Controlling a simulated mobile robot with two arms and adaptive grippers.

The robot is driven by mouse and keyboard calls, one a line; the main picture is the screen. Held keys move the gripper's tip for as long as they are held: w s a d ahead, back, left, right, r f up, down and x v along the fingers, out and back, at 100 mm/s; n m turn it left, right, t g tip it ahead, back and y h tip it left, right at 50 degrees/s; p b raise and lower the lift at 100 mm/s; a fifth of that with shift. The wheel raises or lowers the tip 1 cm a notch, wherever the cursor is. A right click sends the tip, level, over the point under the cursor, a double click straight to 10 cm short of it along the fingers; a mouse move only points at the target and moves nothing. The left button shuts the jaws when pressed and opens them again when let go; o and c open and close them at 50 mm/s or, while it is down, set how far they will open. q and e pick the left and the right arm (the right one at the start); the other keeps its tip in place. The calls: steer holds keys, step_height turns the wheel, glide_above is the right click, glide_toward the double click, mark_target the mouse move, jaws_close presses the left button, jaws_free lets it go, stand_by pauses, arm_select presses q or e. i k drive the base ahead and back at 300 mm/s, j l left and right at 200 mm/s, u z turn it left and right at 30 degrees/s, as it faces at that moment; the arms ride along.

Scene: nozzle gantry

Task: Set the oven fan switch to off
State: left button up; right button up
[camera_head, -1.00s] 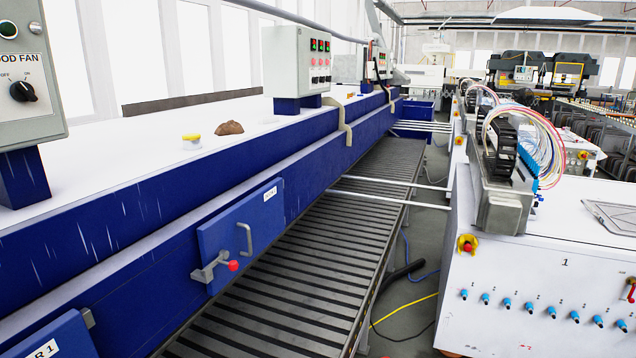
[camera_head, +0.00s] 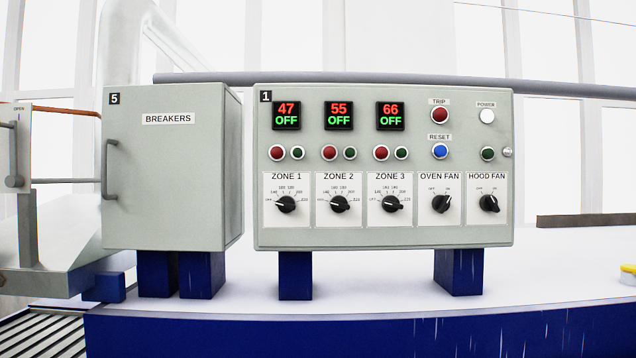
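The oven fan switch (camera_head: 440,203) is a black rotary knob on a white plate labelled OVEN FAN, in the lower right part of the grey control panel (camera_head: 385,238). Small position labels sit above the knob. The picture is too small to tell for sure which label its pointer faces. Neither of my grippers is in view.
The hood fan knob (camera_head: 489,203) is just right of it. Three zone knobs, the nearest being the zone 3 knob (camera_head: 393,203), are left of it. A breakers cabinet (camera_head: 170,180) stands left of the panel. The white oven top (camera_head: 370,290) lies below, mostly bare.

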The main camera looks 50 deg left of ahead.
mark_target(440, 204)
steer(key=u, duration=0.45)
steer(key=k+u, duration=0.15)
steer(key=u, duration=0.7)
steer(key=k+j, duration=0.05)
